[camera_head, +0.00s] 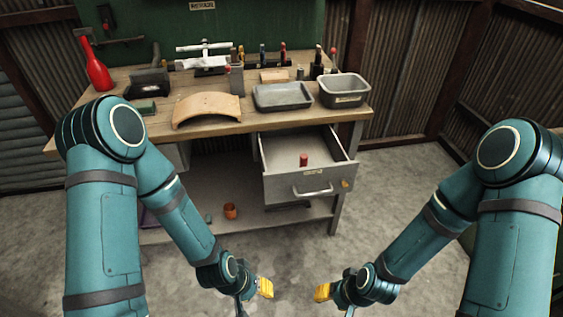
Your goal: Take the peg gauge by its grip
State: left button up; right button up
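I cannot tell for sure which thing is the peg gauge. A small upright red-topped piece (304,160) stands in the open drawer (308,187) of the bench; its lower part is hard to make out. My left gripper (264,288) and my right gripper (323,292), both with yellow fingertips, hang low in front of the bench, well apart from the drawer. Neither touches anything that I can see. Their finger gaps are too small and turned away to read.
An orange cup (230,211) sits on the lower shelf. Floor between my arms is clear.

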aim_at(304, 157)
jog(key=i+l, duration=0.15)
jog(key=l, duration=0.25)
jog(key=i+l, duration=0.2)
jog(key=l, duration=0.15)
jog(key=i+l, duration=0.15)
jog(key=l, duration=0.25)
jog(key=i+l+u, duration=0.1)
jog(key=l, duration=0.3)
jog(key=i, duration=0.1)
